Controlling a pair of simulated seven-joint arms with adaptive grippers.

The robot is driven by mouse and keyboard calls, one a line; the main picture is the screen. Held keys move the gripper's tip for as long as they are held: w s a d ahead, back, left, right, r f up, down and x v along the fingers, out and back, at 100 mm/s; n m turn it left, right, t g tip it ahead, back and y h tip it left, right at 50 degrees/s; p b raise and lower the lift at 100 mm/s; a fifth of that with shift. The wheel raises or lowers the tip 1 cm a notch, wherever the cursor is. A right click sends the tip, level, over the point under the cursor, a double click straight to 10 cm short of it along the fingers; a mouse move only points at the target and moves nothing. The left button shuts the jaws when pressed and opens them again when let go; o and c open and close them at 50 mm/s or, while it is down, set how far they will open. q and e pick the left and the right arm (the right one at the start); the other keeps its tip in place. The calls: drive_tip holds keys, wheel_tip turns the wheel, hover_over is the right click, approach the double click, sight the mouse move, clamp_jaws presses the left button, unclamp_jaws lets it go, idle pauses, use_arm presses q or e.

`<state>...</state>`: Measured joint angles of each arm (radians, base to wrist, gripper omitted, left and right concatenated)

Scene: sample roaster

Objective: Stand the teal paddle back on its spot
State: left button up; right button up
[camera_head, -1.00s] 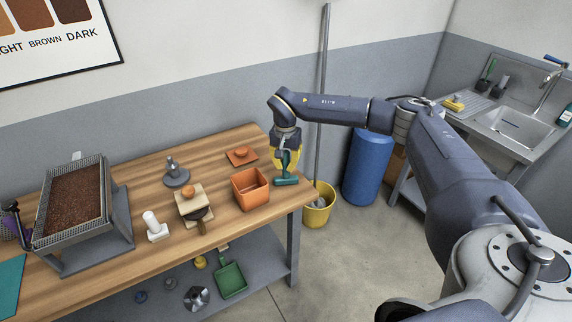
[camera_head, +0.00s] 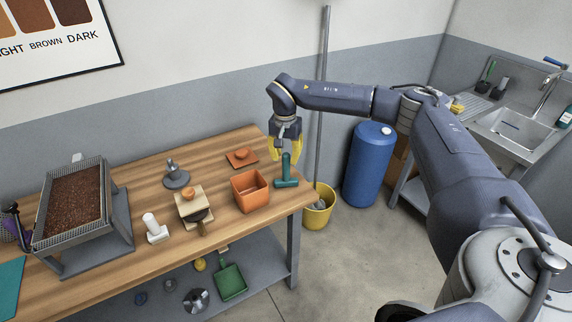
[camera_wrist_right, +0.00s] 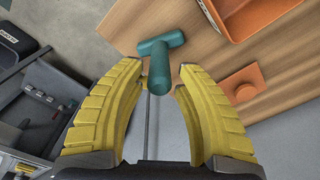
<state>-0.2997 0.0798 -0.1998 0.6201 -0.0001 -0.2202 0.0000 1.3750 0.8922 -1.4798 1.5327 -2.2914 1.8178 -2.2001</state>
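The teal paddle (camera_head: 287,172) stands upright on its flat foot at the right end of the wooden table, just right of the orange bin. My right gripper (camera_head: 287,155) is open, behind and above the paddle, its yellow fingers pointing down. In the right wrist view the paddle (camera_wrist_right: 160,65) lies ahead of the gap between the two spread fingers (camera_wrist_right: 155,95), with nothing held. A marked spot for the paddle cannot be made out. My left gripper is not in view.
The orange bin (camera_head: 249,190) stands close left of the paddle, with an orange lidded plate (camera_head: 241,157) behind it. The table's right edge is very near the paddle. A yellow bucket (camera_head: 319,212) with a pole stands on the floor to the right.

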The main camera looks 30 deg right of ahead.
wheel_tip(320, 180, up, 8)
drive_tip(key=shift+s+a+f, duration=0.1)
drive_tip(key=shift+f, duration=0.15)
idle(0.5)
